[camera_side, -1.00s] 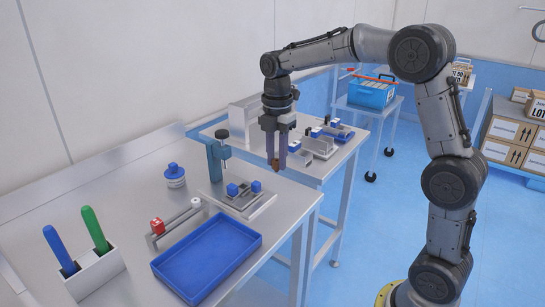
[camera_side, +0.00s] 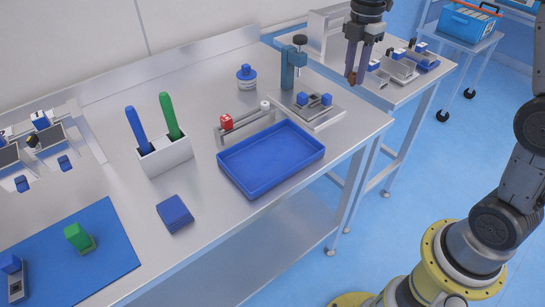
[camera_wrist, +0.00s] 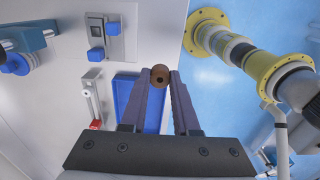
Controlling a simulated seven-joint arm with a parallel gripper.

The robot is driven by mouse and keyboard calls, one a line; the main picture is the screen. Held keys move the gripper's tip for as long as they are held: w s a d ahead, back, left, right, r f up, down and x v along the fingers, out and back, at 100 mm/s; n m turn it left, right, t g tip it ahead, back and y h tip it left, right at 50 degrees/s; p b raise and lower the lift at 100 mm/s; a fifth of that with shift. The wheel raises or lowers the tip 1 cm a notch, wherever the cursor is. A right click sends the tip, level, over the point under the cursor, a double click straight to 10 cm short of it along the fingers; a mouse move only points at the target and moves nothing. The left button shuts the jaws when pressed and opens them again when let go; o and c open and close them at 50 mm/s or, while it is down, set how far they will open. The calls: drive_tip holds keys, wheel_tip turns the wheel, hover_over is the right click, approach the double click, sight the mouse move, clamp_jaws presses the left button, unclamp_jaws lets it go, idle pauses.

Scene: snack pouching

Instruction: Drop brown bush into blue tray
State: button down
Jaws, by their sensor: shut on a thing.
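The brown bush (camera_side: 351,79) is a small round piece with a hole, held between the fingertips of my gripper (camera_side: 353,76). In the wrist view the bush (camera_wrist: 160,76) sits at the tips of my gripper (camera_wrist: 161,81), which is shut on it. The blue tray (camera_side: 270,158) is shallow, rectangular and empty, near the front edge of the steel table. My gripper is up in the air, behind and to the right of the tray in the side view. In the wrist view the tray (camera_wrist: 124,88) is partly hidden behind the left finger.
A clamp stand (camera_side: 288,68) and a plate with blue blocks (camera_side: 312,106) stand behind the tray. A white holder (camera_side: 165,156) with blue and green handles stands to the left. A second table adjoins behind.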

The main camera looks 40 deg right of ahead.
drive_tip(key=shift+w, duration=0.1)
idle(0.3)
drive_tip(key=shift+w+m, duration=0.2)
drive_tip(key=shift+m, duration=0.2)
drive_tip(key=w+a+m, duration=0.1)
drive_tip(key=w+a, duration=0.1)
drive_tip(key=n, duration=0.2)
approach(277, 155)
drive_tip(key=shift+f, duration=2.05)
drive_tip(key=c, duration=0.6)
unclamp_jaws()
